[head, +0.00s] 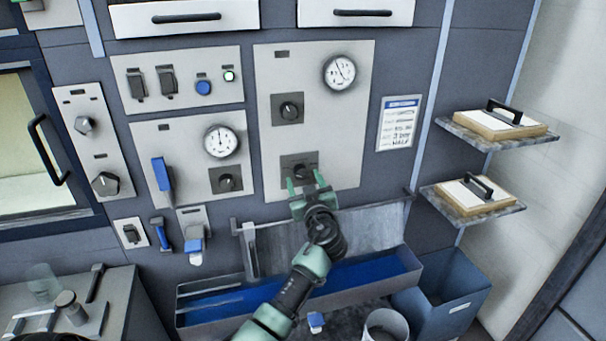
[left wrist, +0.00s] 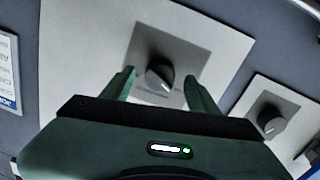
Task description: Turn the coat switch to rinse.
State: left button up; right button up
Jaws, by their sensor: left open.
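The lower dark rotary switch (head: 302,169) is on a grey square plate on the large right panel; its label is too small to read, so I cannot confirm it is the coat switch. My left gripper (head: 306,184) is in front of it, open, with its green fingers apart. In the left wrist view the switch knob (left wrist: 160,72) shows between the two fingertips (left wrist: 158,82), with a gap on both sides. Another dark switch (head: 289,109) sits above it on the same panel. My right gripper is not in view.
A gauge (head: 339,73) is on the same panel. Another knob (head: 228,182) on the neighbouring panel also shows in the left wrist view (left wrist: 271,121). A blue trough (head: 240,305) lies below. Two shelves (head: 540,141) with handled boards stick out at right.

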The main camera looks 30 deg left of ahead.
pick_arm(q)
jog(key=shift+w+a, duration=0.4)
jog(key=shift+a, duration=0.05)
grip_shut()
